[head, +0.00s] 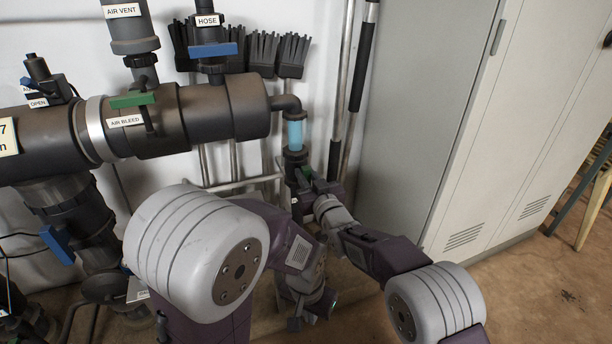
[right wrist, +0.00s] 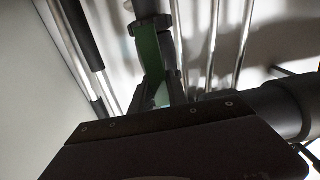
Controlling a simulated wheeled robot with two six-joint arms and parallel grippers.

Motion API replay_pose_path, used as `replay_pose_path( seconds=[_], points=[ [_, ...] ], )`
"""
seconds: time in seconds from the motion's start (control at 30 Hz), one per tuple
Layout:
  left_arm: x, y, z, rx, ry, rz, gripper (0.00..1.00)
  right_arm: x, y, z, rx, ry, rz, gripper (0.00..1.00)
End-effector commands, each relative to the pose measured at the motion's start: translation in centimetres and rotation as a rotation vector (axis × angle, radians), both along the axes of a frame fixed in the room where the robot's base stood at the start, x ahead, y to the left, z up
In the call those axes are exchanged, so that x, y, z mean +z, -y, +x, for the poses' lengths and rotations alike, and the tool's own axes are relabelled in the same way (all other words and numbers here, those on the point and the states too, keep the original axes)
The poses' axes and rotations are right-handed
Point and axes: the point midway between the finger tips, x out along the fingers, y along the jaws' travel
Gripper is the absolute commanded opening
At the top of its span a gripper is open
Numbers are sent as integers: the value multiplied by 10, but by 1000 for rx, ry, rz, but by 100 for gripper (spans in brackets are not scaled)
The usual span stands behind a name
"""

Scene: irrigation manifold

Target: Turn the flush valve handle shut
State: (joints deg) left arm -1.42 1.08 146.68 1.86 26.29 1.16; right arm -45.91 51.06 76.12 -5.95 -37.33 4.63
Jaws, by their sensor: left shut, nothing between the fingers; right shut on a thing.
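The flush valve seems to be the dark fitting (head: 294,158) below the blue sight tube (head: 294,132) at the end of the manifold. A small part of its green handle (head: 306,172) shows in the head view. In the right wrist view the green handle (right wrist: 148,52) stands between the fingers. My right gripper (head: 308,182) is shut on the handle; its fingers also show in the right wrist view (right wrist: 160,92). My left gripper (head: 312,312) is shut and empty, low down below the right one. My arms hide the lower part of the valve.
The dark manifold pipe (head: 222,108) runs across the left, with a green air bleed handle (head: 132,100) and a blue hose handle (head: 213,49). Brushes (head: 278,55) hang behind. A grey cabinet (head: 425,90) stands close on the right. Bare floor (head: 545,285) lies at the lower right.

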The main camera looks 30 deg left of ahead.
Motion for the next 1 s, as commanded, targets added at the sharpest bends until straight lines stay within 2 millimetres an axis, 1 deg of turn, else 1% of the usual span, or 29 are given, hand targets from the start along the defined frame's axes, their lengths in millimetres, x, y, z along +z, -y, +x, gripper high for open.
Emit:
replay_pose_path(
  seconds=[0.17,0.37,1.0],
  points=[
    [1,0,0,0,0,0,0,0,-1,-1,0,25,-21,0],
    [3,0,0,0,0,0,0,0,-2,-3,1,109,-93,0],
    [10,0,0,0,0,0,0,-7,-11,-13,1,560,-481,0]
  ],
)
